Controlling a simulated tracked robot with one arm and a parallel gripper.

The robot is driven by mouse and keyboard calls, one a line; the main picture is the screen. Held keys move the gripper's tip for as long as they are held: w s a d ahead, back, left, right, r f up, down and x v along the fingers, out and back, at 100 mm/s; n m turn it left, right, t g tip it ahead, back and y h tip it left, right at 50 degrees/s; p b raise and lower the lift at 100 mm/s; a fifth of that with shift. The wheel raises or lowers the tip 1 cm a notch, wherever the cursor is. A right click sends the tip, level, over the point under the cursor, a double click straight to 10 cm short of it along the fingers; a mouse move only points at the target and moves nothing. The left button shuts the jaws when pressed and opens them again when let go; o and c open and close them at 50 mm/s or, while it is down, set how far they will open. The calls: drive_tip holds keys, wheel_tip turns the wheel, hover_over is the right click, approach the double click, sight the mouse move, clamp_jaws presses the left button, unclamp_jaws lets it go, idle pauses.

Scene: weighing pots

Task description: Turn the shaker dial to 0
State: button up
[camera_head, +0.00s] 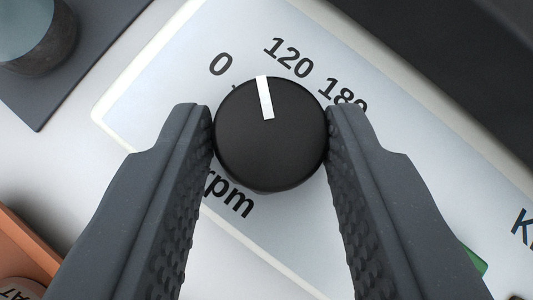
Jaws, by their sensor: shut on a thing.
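The shaker dial (270,150) is a round black knob with a white pointer line, on a pale panel (160,110). The pointer points up and slightly left, between the 0 mark (221,64) and the 120 mark (288,57), nearer the middle of that gap. The 180 mark is to the right, partly hidden by my right finger. My gripper (270,148) is shut on the dial, with one dark ridged finger touching each side. The fingers hide parts of the panel, including the start of the "rpm" label.
A dark grey plate (75,70) with a cylindrical item (35,40) on it is at the upper left. An orange object (22,250) is at the lower left. A green piece (474,258) shows beside the right finger. A dark surface (450,60) fills the upper right.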

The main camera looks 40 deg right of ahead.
drive_tip(key=shift+s+d+n+y+p, duration=0.1)
drive_tip(key=shift+d+n+y+p, duration=0.2)
drive_tip(key=shift+n+y+p, duration=0.5)
drive_tip(key=shift+f+n+y, duration=0.1)
drive_tip(key=shift+n+y, duration=0.3)
drive_tip(key=shift+n, duration=0.4)
drive_tip(key=shift+n+y, duration=0.3)
drive_tip(key=shift+y, duration=0.1)
drive_tip(key=o, duration=1)
drive_tip(key=shift+c, duration=0.2)
